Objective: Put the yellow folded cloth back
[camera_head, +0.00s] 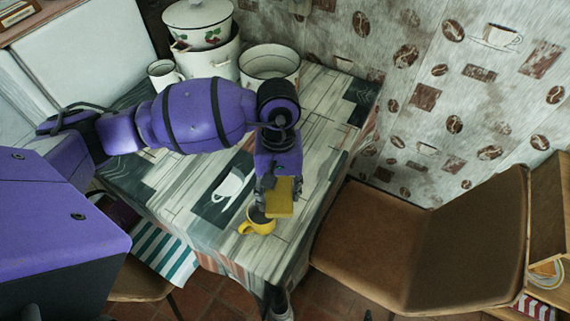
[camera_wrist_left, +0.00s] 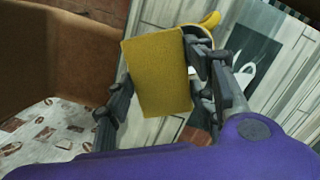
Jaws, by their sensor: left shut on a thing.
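The yellow folded cloth (camera_head: 281,197) is held in my left gripper (camera_head: 270,186), above the table near its front right corner. In the left wrist view the cloth (camera_wrist_left: 157,72) is a flat yellow block between the two fingers of the left gripper (camera_wrist_left: 160,95). A yellow mug (camera_head: 259,225) stands on the table just beside and below the cloth, with its handle to the left. Part of the mug also shows behind the cloth in the left wrist view (camera_wrist_left: 209,20). My right gripper is not in view.
The table (camera_head: 310,120) has a patterned cover. White enamel pots (camera_head: 270,63) and a white mug (camera_head: 164,74) stand at its back. A brown chair (camera_head: 370,240) is close to the right side. A striped cloth (camera_head: 165,254) lies on a seat at the left front.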

